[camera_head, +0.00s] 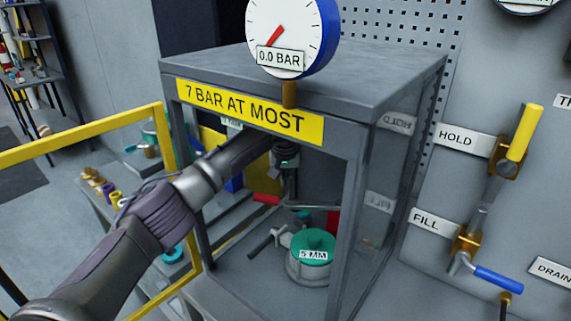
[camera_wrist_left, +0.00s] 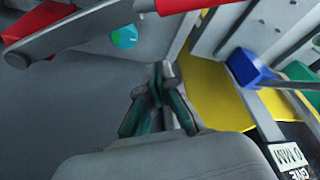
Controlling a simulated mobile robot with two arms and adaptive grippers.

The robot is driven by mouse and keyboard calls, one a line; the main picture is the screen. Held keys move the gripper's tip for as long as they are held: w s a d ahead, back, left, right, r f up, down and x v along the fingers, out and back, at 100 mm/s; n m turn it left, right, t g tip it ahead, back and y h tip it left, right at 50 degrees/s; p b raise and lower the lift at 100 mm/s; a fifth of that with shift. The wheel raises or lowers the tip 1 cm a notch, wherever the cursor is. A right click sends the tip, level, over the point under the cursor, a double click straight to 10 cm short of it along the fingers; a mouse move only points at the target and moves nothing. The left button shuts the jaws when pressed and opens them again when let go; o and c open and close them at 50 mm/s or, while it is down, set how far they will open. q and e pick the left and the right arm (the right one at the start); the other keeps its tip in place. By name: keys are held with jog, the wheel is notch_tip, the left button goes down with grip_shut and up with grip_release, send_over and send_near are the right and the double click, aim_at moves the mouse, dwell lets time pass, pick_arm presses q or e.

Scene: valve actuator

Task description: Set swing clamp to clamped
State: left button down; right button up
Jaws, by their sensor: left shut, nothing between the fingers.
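Inside the grey cabinet (camera_head: 356,170), a red-tipped handle (camera_head: 265,198) and a grey bar (camera_head: 305,208) sit above a round grey part with a green top (camera_head: 318,238) labelled "5 MM". The bar looks like the swing clamp's arm, but I cannot tell its setting. My left arm reaches in through the cabinet's open front. My left gripper (camera_head: 287,180) is above the handle and bar, partly in shadow. In the left wrist view its fingers (camera_wrist_left: 160,80) are shut and empty. A grey bar (camera_wrist_left: 75,32) with red ends crosses the upper left there, apart from the fingertips.
The cabinet's frame surrounds my left arm. A gauge (camera_head: 285,35) reading 0.0 BAR stands on top. A yellow rail (camera_head: 80,137) is at the left. Yellow-handled (camera_head: 518,132) and blue-handled (camera_head: 498,279) valves are on the right panel. The wrist view shows a blue block (camera_wrist_left: 248,68).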

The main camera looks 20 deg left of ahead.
aim_at(298, 202)
pick_arm(q)
jog(key=s+f+p, duration=0.1)
jog(key=s+d+f+p, duration=0.1)
jog(key=s, duration=0.1)
jog(key=shift+s, duration=0.1)
dwell(0.3)
jog(key=shift+s+a, duration=0.1)
jog(key=shift+a, duration=0.05)
